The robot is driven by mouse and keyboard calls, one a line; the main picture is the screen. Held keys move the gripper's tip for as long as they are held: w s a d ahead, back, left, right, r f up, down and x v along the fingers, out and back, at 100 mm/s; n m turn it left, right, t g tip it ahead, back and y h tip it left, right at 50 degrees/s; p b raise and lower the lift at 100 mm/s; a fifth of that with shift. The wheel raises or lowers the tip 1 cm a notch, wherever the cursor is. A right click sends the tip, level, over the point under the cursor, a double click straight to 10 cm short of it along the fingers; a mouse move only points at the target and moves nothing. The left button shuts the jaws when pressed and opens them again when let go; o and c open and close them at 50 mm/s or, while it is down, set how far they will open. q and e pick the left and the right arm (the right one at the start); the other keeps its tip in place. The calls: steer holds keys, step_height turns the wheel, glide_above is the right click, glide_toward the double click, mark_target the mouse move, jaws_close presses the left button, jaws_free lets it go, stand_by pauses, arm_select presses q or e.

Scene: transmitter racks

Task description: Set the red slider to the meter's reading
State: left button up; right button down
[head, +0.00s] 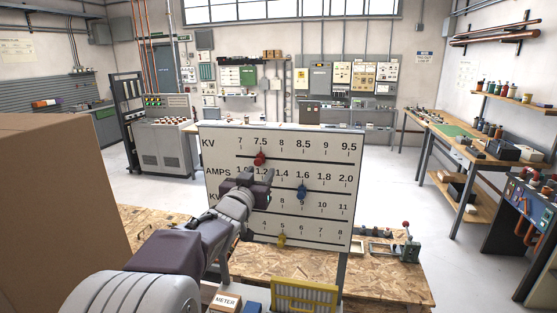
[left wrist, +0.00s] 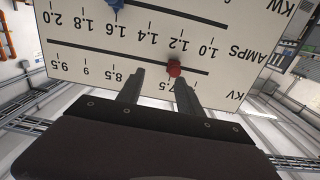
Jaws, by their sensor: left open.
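The red slider (head: 259,158) sits on the top track of a white upright board (head: 300,225), under the KV scale and close to its 7.5 mark. In the left wrist view the picture is upside down, and the red slider (left wrist: 174,68) shows near the right fingertip. My left gripper (head: 250,178) is open and empty in front of the board, just below the red slider; its fingers (left wrist: 160,77) point at the board. Whether they touch the slider I cannot tell. A box labelled METER (head: 226,301) shows at the bottom edge; no reading is visible. My right gripper is not in view.
A blue slider (head: 301,191) sits near 1.6 on AMPS, and a yellow slider (head: 282,239) sits on the lowest track. A yellow slotted frame (head: 304,296) stands in front of the board. A large brown box (head: 60,205) blocks the left side.

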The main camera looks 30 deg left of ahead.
mark_target(257, 163)
arm_select(q)
steer(key=s+a, duration=0.2)
steer(key=a, duration=0.2)
steer(key=w+p, duration=0.1)
steer(key=w, duration=0.3)
steer(key=w+d+p, duration=0.1)
steer(key=w, duration=0.1)
steer(key=shift+w+r+p, duration=0.1)
steer(key=shift+r+p, duration=0.2)
steer(key=x, duration=0.1)
steer(key=p+x, duration=0.1)
steer(key=shift+w+a+f, duration=0.1)
steer(key=shift+w+a, duration=0.1)
steer(key=shift+a, duration=0.6)
steer(key=shift+w+d, duration=0.1)
steer(key=shift+d, duration=0.1)
steer(key=shift+w+d+f, duration=0.1)
steer(key=shift+d, duration=0.05)
steer(key=c, duration=0.9)
jaws_close()
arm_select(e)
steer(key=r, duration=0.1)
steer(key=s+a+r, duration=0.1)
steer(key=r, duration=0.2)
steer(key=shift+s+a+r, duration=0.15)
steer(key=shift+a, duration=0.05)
